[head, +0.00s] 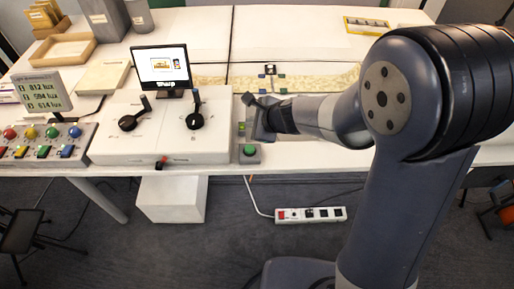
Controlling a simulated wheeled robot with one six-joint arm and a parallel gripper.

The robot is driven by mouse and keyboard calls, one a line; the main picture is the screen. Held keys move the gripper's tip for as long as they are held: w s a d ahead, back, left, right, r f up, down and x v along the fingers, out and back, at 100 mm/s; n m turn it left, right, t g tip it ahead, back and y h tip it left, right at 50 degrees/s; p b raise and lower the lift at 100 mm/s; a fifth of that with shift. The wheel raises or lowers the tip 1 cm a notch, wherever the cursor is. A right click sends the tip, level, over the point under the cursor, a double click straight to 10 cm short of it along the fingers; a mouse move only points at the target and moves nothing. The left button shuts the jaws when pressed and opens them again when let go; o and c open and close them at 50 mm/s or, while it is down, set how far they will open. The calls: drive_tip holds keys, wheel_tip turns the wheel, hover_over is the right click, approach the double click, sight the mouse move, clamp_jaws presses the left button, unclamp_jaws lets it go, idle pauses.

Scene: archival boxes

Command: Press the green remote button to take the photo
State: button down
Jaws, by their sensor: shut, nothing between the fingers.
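The green remote button (249,150) sits on a small grey box near the front edge of the white table, right of the white control console. My gripper (250,118) is just behind and above the button in the picture. Its fingers are shut and hold nothing I can see. The fingertips are small and partly hidden by the gripper body, so I cannot tell the exact gap to the button. The button's top is visible and uncovered. A small monitor (161,67) stands behind the console and shows a picture on its screen.
The white console (160,145) with two black levers (133,117) (196,118) stands left of the button. A panel of coloured knobs (45,142) and a light display (42,92) are further left. A patterned strip (320,78) lies behind my arm. A power strip (310,214) lies on the floor.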

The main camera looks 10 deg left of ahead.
sight(252, 150)
drive_tip(key=shift+f, duration=0.15)
wheel_tip(252, 150, down, 8)
drive_tip(key=b, duration=0.8)
drive_tip(key=shift+f, duration=0.25)
idle(1.7)
drive_tip(key=shift+f+b, duration=0.45)
drive_tip(key=shift+b, duration=0.3)
drive_tip(key=shift+f+b, duration=0.5)
drive_tip(key=shift+b, duration=0.05)
idle(0.6)
drive_tip(key=shift+r+p, duration=0.85)
drive_tip(key=shift+r, duration=0.1)
wheel_tip(252, 150, up, 5)
drive_tip(key=p, duration=0.4)
